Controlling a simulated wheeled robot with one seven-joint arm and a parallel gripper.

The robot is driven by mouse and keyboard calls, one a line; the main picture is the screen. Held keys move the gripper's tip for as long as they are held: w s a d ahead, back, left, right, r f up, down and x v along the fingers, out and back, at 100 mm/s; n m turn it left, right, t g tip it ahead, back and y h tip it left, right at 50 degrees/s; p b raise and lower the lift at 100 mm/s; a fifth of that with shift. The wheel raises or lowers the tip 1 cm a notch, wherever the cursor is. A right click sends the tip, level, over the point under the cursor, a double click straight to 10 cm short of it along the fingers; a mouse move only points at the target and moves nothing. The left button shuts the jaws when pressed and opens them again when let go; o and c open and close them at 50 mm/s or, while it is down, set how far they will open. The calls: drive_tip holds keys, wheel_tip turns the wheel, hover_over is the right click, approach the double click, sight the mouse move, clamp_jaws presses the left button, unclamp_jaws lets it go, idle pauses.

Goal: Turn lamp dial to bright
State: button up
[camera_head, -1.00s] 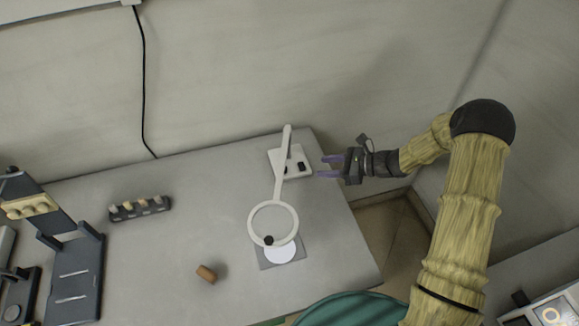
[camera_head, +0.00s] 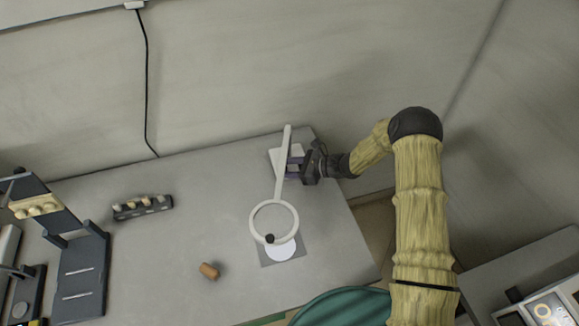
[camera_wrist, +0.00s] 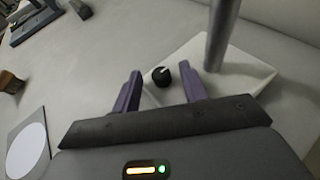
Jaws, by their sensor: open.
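The white ring lamp stands on the bench in the head view, with its ring (camera_head: 254,231), upright stem and pale base (camera_head: 276,157). Its black dial (camera_wrist: 161,77), with a white pointer mark, sits on the base in the wrist view. The pointer tilts toward the upper right. My gripper (camera_head: 290,167) is open at the base, fingers pointing left. In the wrist view my purple fingers (camera_wrist: 160,71) stand on either side of the dial, apart from it. The grey lamp stem (camera_wrist: 219,35) rises just right of the right finger. In the head view my gripper hides the dial.
A grey mat with a white disc (camera_head: 283,252) lies under the ring. A brown cork (camera_head: 209,271) and a dark rack of small pegs (camera_head: 142,207) lie left. A dark stand (camera_head: 80,270) fills the far left.

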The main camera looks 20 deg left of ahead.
clamp_jaws()
drive_tip(key=shift+w+n+b, duration=0.15)
drive_tip(key=shift+n+b, duration=0.15)
drive_tip(key=shift+b, duration=0.15)
drive_tip(key=shift+w+g, duration=0.1)
drive_tip(key=shift+g, duration=0.4)
drive_tip(key=shift+n+g+b, duration=0.3)
drive_tip(key=shift+n+b, duration=0.1)
